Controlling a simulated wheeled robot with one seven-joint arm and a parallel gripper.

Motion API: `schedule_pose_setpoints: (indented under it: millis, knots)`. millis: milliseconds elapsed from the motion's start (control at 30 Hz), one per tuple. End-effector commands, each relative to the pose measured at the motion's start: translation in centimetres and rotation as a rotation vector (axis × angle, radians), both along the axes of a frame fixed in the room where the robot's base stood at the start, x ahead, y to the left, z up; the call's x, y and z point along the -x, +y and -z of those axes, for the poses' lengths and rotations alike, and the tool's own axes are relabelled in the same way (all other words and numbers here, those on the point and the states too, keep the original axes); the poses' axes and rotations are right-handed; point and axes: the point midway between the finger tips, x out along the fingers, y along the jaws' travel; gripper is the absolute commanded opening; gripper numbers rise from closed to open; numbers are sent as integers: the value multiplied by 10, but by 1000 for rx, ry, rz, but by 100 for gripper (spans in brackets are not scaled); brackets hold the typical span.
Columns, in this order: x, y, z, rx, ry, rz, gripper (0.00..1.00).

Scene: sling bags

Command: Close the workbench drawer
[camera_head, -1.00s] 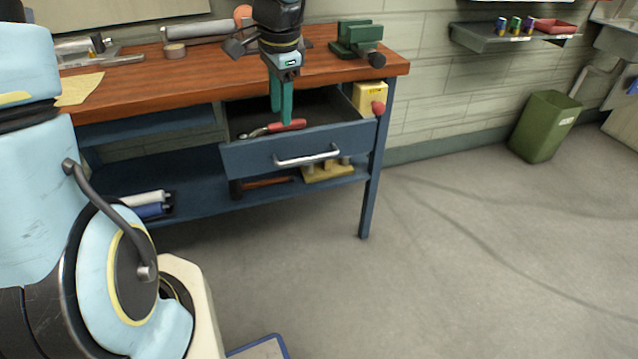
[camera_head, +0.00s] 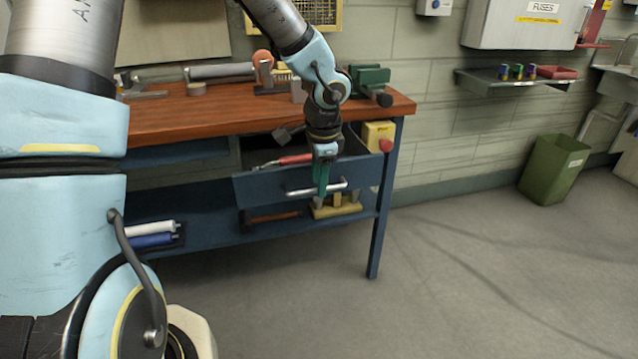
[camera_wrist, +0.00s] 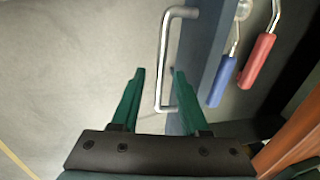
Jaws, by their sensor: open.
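The blue workbench drawer (camera_head: 270,188) stands pulled out under the wooden bench top. It has a pale metal bar handle (camera_head: 336,186) on its front. Red- and blue-handled tools lie inside the drawer; the red-handled tool (camera_wrist: 257,61) and the blue-handled tool (camera_wrist: 221,82) show in the wrist view. My gripper (camera_head: 320,193) points down in front of the drawer at the handle. In the wrist view the green fingers (camera_wrist: 156,74) are apart, with the handle bar (camera_wrist: 163,60) in the gap between their tips. I cannot tell whether either finger touches the bar.
The wooden bench top (camera_head: 215,118) carries a green vise (camera_head: 370,82). A yellow box with a red knob (camera_head: 380,138) sits beside the drawer by the right leg. A lower shelf holds rolls and tools. Floor (camera_head: 480,270) at right is clear; a green bin (camera_head: 553,170) stands at the wall.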

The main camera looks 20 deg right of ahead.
Motion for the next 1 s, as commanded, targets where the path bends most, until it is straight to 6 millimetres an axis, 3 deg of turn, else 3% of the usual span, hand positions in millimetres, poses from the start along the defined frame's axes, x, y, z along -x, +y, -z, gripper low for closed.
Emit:
schedule_pose_setpoints:
  millis: [367, 733, 1000]
  knots:
    - [-1, 0, 6, 0, 0, 0, 44]
    - [-1, 0, 5, 0, 0, 0, 2]
    - [-1, 0, 5, 0, 0, 0, 0]
